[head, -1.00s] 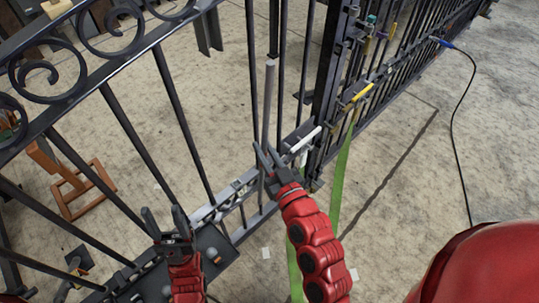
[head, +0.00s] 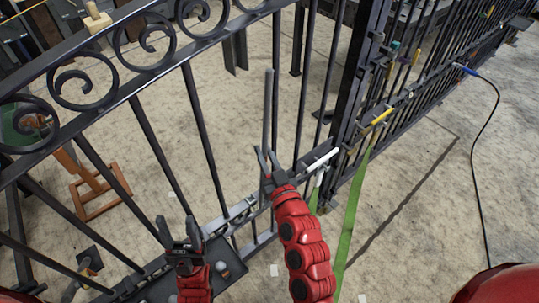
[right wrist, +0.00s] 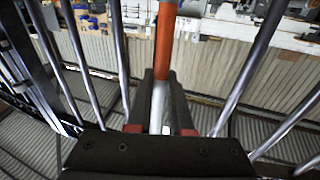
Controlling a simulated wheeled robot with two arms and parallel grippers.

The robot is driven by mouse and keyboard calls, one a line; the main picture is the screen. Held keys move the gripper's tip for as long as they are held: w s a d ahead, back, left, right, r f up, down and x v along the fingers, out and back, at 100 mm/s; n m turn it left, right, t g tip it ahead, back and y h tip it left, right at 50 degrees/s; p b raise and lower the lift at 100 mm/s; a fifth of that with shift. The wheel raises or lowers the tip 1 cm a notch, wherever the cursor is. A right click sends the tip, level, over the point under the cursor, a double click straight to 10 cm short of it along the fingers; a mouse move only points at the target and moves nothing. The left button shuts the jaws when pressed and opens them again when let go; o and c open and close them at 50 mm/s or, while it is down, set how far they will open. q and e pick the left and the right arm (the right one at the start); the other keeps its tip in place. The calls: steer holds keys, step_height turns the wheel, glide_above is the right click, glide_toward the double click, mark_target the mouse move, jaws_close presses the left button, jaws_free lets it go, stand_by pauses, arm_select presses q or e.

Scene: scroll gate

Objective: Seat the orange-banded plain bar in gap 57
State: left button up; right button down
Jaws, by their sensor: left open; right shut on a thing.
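The plain bar (head: 267,105) is a grey rod held roughly upright in front of the black gate. Its orange band (right wrist: 165,45) shows in the right wrist view, just above the jaws. My right gripper (head: 267,163) is shut on the bar below the band. In the head view the bar's top end is free, near a dark picket. Its lower end is mostly hidden by my gripper, so I cannot tell whether it touches the lower rail (head: 318,157). No gap number is readable. My left gripper (head: 178,228) is open and empty, low by the gate at left.
A scrolled top rail (head: 155,65) and dark pickets stand close around both grippers. A gate post (head: 352,85) rises to the right. A green strap (head: 352,205) runs down beside my right arm. A black cable (head: 478,140) lies at right, where floor is clear.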

steer(key=w+a, duration=0.3)
steer(key=w, duration=0.2)
steer(key=shift+a+p, duration=0.25)
steer(key=shift+p, duration=0.1)
steer(key=shift+f, duration=0.1)
steer(key=shift+s, duration=0.2)
stand_by(0.8)
steer(key=shift+f+b, duration=0.8)
steer(key=shift+f, duration=0.25)
stand_by(0.8)
steer(key=shift+w+a+p, duration=0.3)
steer(key=shift+w+p, duration=0.05)
steer(key=shift+p, duration=0.1)
stand_by(0.3)
steer(key=shift+w+a+f, duration=0.2)
steer(key=shift+w+a, duration=0.05)
stand_by(0.5)
steer(key=shift+w+a+g+p, duration=0.3)
steer(key=shift+w+a+p, duration=0.25)
steer(key=shift+p, duration=0.4)
steer(key=shift+w+d, duration=0.1)
